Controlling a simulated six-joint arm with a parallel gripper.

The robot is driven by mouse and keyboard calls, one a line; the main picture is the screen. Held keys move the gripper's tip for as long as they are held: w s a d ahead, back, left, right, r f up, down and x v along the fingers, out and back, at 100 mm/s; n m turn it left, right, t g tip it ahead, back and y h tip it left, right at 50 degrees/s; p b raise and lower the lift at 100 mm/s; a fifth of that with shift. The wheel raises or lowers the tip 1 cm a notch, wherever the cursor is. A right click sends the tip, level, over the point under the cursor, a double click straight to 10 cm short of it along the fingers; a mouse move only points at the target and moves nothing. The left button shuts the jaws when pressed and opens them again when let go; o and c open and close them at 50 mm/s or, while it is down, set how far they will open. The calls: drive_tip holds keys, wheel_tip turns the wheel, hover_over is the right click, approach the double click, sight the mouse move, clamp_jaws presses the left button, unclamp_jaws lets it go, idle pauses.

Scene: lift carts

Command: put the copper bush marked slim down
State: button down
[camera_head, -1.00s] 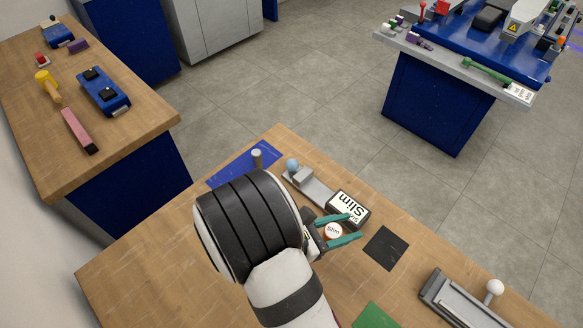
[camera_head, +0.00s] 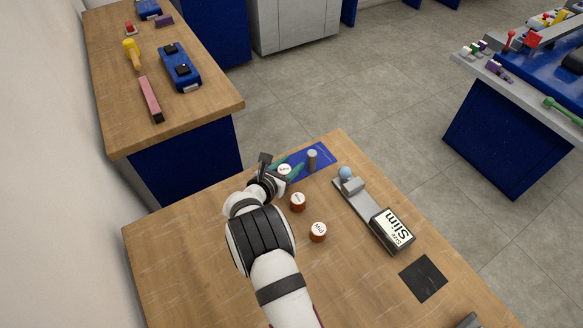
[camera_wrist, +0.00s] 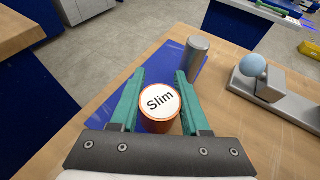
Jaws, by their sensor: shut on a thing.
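The copper bush marked Slim (camera_wrist: 160,108) has a white top with black lettering and an orange-brown side. It sits upright between the green fingers of my gripper (camera_wrist: 159,92), which is shut on it. In the head view the bush (camera_head: 285,170) is at the near left edge of the blue mat (camera_head: 325,152), with my gripper (camera_head: 284,168) around it. I cannot tell whether its base touches anything. A grey upright pin (camera_wrist: 196,60) stands on the mat, right of the bush and apart from it; it also shows in the head view (camera_head: 311,160).
Two more white-topped bushes stand on the wooden table, one nearer my arm (camera_head: 298,203) and one further right (camera_head: 318,232). A grey fixture with a blue ball (camera_head: 346,173) and a Slim sign (camera_head: 393,230) lies to the right.

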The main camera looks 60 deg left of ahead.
drive_tip(key=shift+f, duration=0.9)
drive_tip(key=shift+f, duration=0.1)
drive_tip(key=c, duration=0.7)
unclamp_jaws()
